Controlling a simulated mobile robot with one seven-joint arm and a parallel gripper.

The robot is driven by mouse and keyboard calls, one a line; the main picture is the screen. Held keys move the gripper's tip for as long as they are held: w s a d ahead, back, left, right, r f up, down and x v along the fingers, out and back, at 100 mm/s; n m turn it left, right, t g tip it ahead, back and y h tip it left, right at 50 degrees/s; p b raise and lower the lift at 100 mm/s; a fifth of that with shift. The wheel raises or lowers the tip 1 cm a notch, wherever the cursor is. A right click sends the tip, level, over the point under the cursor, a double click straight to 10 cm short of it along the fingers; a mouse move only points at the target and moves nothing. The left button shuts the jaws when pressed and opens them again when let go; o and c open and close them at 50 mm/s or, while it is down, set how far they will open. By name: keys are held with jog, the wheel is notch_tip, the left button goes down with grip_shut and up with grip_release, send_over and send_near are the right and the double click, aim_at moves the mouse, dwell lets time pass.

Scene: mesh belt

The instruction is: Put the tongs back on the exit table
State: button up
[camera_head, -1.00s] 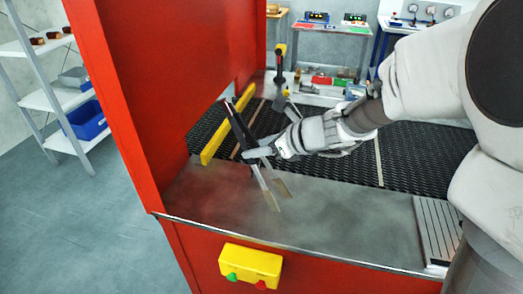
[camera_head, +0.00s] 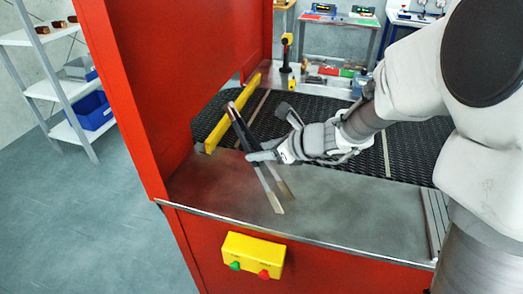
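The tongs (camera_head: 266,180) have dark handles and two pale metal arms with flat ends. They slant from upper left to lower right over the near metal plate. My gripper (camera_head: 262,155) reaches in from the right and is shut on the tongs near the dark part. The flat ends point down towards the metal plate; I cannot tell whether they touch it. The bare metal plate (camera_head: 340,208), which looks like the exit table, lies in front of the black mesh belt (camera_head: 325,112).
A yellow bar (camera_head: 232,113) runs along the belt's left side, beside the red housing (camera_head: 185,80). A yellow box with green and red buttons (camera_head: 253,255) is on the front panel. The plate right of the tongs is clear. A shelf with a blue bin (camera_head: 90,110) stands at left.

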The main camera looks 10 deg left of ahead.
jog(key=shift+f, duration=0.2)
jog(key=o, duration=0.5)
jog(key=shift+o, duration=0.2)
